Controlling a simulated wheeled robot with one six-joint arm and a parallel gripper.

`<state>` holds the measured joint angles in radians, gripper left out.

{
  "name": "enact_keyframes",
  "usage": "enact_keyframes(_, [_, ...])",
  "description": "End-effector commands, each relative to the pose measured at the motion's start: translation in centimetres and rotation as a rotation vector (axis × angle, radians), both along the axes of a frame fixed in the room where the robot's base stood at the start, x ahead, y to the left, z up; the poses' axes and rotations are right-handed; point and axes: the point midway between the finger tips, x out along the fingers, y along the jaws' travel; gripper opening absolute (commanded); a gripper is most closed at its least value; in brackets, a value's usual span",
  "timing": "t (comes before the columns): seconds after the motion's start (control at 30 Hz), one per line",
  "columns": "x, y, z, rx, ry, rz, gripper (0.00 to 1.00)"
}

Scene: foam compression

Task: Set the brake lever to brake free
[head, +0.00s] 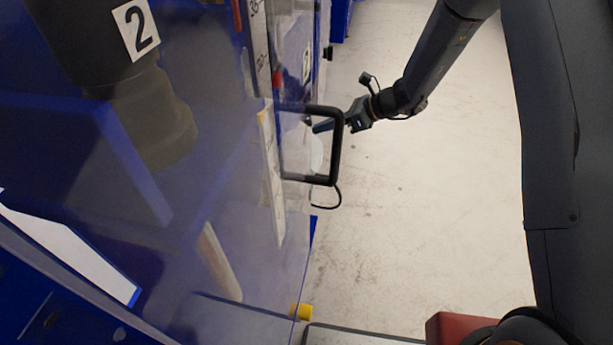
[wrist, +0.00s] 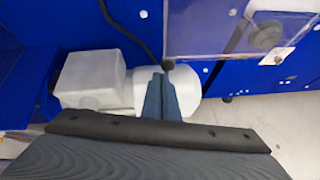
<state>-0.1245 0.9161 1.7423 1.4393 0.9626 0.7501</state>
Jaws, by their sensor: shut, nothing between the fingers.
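I cannot pick out the brake lever with certainty in either view. My gripper (head: 322,127) shows in the head view by the machine's clear door, partly behind the black door handle (head: 337,150). In the wrist view my gripper (wrist: 160,78) has its two blue-grey fingers together, with nothing between them.
A black cable (wrist: 122,32) runs down that wall. A clear panel (wrist: 225,35) projects at upper right. Open pale floor (head: 430,200) lies right of the machine.

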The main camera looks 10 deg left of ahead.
Motion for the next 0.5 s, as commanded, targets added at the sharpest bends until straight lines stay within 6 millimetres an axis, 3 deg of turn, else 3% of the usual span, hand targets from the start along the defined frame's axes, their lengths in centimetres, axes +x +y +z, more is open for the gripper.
enact_keyframes(0.17, [-0.6,-3.1,-1.6,-0.005,-0.001,-0.008,0.00])
enact_keyframes(0.5, [-0.8,-8.7,2.7,-0.008,0.002,-0.009,0.00])
